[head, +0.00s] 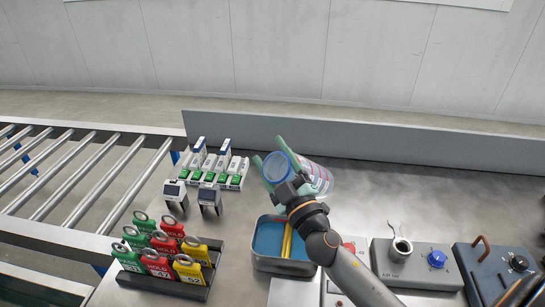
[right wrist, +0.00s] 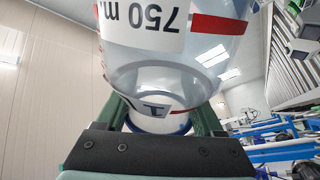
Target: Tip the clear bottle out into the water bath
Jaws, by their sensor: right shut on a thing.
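The clear bottle (head: 318,178) with red stripes and a white label is in my right gripper (head: 274,160), tilted well over in the head view. Its blue-ringed round end faces left and toward the camera. In the right wrist view the bottle (right wrist: 175,60) fills the space between the green fingers, and its "750" label reads upside down. The water bath (head: 283,267) is a grey-walled tray with a blue inside, just in front of the bottle. A yellow bar (head: 287,241) shows in it, partly hidden by my right arm. No stream of liquid is visible. My left gripper is out of view.
A rack of red, green and yellow tags (head: 165,290) stands at the front left. White-and-green boxes (head: 221,170) and two small meters (head: 209,198) stand left of the bottle. Control boxes (head: 425,265) fill the right front. The back right bench is clear.

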